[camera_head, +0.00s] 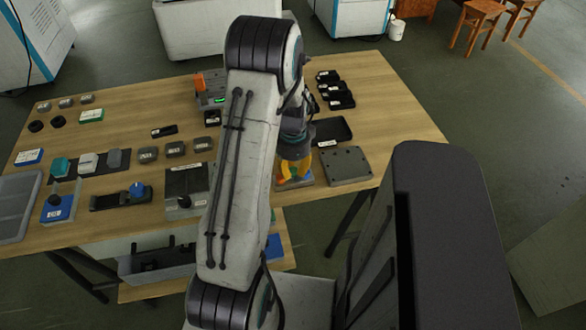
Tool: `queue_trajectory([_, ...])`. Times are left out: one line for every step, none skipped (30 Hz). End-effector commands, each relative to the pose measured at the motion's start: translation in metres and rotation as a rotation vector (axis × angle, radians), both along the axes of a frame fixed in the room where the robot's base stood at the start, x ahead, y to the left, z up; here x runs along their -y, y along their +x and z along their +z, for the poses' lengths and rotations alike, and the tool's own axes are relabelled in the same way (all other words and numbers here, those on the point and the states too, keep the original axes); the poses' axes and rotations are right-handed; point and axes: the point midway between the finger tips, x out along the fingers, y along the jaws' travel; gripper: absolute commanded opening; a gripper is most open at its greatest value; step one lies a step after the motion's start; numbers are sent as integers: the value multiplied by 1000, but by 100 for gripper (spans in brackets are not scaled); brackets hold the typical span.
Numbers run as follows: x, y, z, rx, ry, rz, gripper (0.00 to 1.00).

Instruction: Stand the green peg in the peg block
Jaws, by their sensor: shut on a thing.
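My gripper (294,168) is at the table's front right, partly behind my arm link. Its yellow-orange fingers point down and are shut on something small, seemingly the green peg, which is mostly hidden. A grey square block (346,165) with small dark marks on top, which looks like the peg block, lies on the table just right of the fingers. The gripper is beside this block, not over it. I cannot tell whether the held thing touches anything below.
A black tray (333,131) lies behind the block, and several black items (337,90) lie farther back. A grey device with an orange part (208,90) stands behind my arm. Boxes and fixtures crowd the left. The table's right end (400,125) is clear.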

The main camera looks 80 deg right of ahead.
Motion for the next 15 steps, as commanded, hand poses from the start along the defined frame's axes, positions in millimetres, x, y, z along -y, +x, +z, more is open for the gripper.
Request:
queue_trajectory([0,0,-1,0,0,0,2])
queue_trajectory([0,0,-2,0,0,0,2])
queue_trajectory([0,0,-2,0,0,0,2])
queue_trajectory([0,0,-3,0,0,0,2])
queue_trajectory([0,0,-3,0,0,0,2])
queue_trajectory([0,0,-4,0,0,0,2])
queue_trajectory([0,0,-4,0,0,0,2])
queue_trajectory([0,0,-4,0,0,0,2])
queue_trajectory([0,0,-5,0,0,0,2])
queue_trajectory([0,0,-5,0,0,0,2])
queue_trajectory([0,0,-6,0,0,0,2])
queue_trajectory([0,0,-6,0,0,0,2])
queue_trajectory([0,0,-7,0,0,0,2])
queue_trajectory([0,0,-7,0,0,0,2])
queue_trajectory([0,0,-8,0,0,0,2])
